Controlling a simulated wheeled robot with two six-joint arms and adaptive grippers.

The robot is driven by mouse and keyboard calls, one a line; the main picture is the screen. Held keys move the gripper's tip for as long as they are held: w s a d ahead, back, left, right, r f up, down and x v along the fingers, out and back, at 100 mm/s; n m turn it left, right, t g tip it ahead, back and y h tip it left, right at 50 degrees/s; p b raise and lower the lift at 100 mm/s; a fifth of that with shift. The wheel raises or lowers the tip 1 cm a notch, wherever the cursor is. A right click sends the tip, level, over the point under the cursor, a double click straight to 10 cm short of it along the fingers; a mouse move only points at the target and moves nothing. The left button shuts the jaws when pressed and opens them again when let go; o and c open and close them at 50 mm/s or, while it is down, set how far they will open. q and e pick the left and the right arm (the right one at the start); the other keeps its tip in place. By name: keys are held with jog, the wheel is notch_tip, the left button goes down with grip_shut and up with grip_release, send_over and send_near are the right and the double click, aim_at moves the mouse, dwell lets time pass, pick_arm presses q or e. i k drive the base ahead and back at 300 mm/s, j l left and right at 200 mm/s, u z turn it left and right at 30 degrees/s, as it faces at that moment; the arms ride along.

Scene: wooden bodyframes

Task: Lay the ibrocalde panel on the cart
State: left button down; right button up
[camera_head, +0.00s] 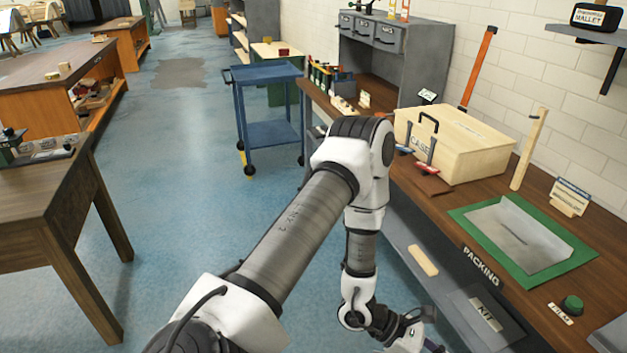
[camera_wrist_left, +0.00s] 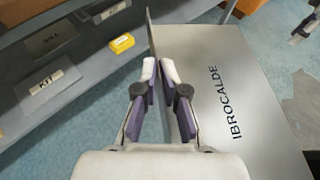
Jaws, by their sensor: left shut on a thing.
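The ibrocalde panel (camera_wrist_left: 235,80) is a flat grey sheet with its name in dark letters, on the right of the left wrist view. My left gripper (camera_wrist_left: 158,75) is shut on it, with a finger on each side of a thin upright part at its left edge. In the head view my left gripper (camera_head: 418,335) is low at the bottom edge, beside the packing bench, and I cannot make out the panel there. The cart (camera_head: 268,75) is blue with two shelves and stands farther back on the floor. Its top looks empty. My right gripper is not seen.
The packing bench (camera_head: 440,205) runs along the right, with a wooden case (camera_head: 455,143) and a green-edged mat (camera_head: 475,215) on it. Its lower shelf holds a kit box (camera_head: 487,315). A brown table (camera_head: 45,195) stands left. Blue floor between is clear.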

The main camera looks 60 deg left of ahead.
aim_at(261, 76)
jog(key=j+u, duration=0.2)
jog(key=u, duration=0.25)
jog(key=i+j+u, duration=0.1)
jog(key=u, duration=0.4)
jog(key=i+j+u, duration=0.1)
jog(key=u, duration=0.35)
jog(key=i+u, duration=0.2)
jog(key=u, duration=0.25)
jog(key=i+j+u, duration=0.1)
jog(key=u, duration=0.4)
jog(key=i+u, duration=0.15)
jog(key=u, duration=0.3)
jog(key=i, duration=1.45)
jog(key=i+u, duration=0.1)
jog(key=i, duration=1.3)
jog(key=i+z, duration=0.45)
jog(key=i+j+z, duration=0.25)
jog(key=i+z, duration=0.15)
jog(key=i+j+z, duration=0.85)
jog(key=z, duration=0.8)
jog(key=i+j, duration=0.2)
jog(key=j, duration=0.2)
jog(key=i+j, duration=0.15)
jog(key=j, duration=0.25)
jog(key=i+j, duration=0.2)
jog(key=j, duration=0.2)
